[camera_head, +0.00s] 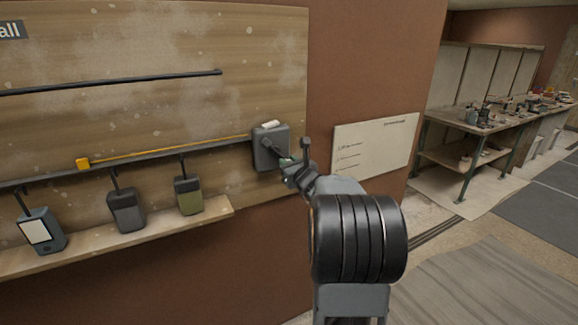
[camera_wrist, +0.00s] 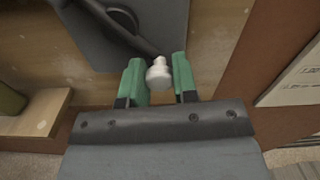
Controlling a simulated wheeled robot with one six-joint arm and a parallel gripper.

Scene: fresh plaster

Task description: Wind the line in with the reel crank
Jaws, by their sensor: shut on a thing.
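The reel (camera_head: 268,150) is a dark grey box on the wooden wall board. In the wrist view the reel housing (camera_wrist: 88,38) fills the upper left. The dark crank arm (camera_wrist: 122,32) slants down right from a round hub to a pale knob (camera_wrist: 158,76). My gripper (camera_wrist: 159,78) has its green fingers on either side of this knob and is shut on it. In the head view my gripper (camera_head: 289,163) is at the reel's lower right, partly hidden by my wrist.
A white notice board (camera_head: 375,146) is right of the reel. A workbench (camera_head: 470,122) stands farther right; floor between is clear.

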